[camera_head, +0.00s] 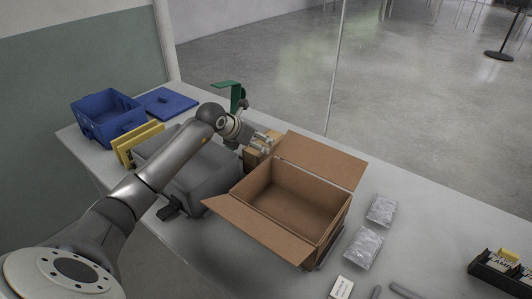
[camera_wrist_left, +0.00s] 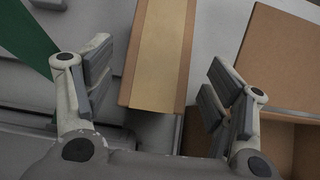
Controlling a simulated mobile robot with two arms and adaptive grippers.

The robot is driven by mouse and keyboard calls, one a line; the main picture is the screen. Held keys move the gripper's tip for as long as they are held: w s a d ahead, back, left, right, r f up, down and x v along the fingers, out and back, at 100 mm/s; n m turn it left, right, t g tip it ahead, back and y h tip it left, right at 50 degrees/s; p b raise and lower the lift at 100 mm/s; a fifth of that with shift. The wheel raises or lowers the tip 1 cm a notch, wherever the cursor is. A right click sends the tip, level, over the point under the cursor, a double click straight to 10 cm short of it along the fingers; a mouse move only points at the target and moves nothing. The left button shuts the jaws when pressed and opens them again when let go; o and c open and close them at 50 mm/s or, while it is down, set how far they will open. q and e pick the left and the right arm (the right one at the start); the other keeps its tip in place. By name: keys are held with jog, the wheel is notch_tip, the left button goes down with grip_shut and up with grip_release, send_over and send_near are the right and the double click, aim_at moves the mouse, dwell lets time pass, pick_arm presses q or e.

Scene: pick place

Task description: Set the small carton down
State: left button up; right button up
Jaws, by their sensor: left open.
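The small carton (camera_head: 255,152) is a brown box with a paler tape strip, standing behind the large open cardboard box. It is partly hidden by my gripper in the head view. In the left wrist view the carton (camera_wrist_left: 158,55) lies between and beyond my spread fingers, with a gap on both sides. My left gripper (camera_head: 266,143) is open right at the carton; in the left wrist view the gripper (camera_wrist_left: 158,100) shows both fingers apart and nothing clamped. My right gripper is not in view.
The large open cardboard box (camera_head: 294,199) stands right of the carton, flaps out. A grey bin (camera_head: 205,186) is left, under my arm. A blue crate (camera_head: 110,122), yellow pieces (camera_head: 140,141) and a green stand (camera_head: 236,92) are behind. Silvery packets (camera_head: 363,247) lie at right.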

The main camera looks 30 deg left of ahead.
aim_at(263, 143)
pick_arm(q)
jog(key=shift+x, duration=0.8)
jog(key=shift+w+f, duration=0.25)
jog(key=shift+w, duration=0.15)
jog(key=x, duration=0.3)
jog(key=shift+w+p, duration=0.15)
jog(key=shift+p, duration=0.25)
jog(key=shift+w+f, duration=0.45)
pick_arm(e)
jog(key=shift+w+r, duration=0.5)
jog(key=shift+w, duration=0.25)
pick_arm(q)
jog(key=c, duration=1.1)
jog(key=shift+r, duration=0.15)
jog(key=shift+c, duration=0.6)
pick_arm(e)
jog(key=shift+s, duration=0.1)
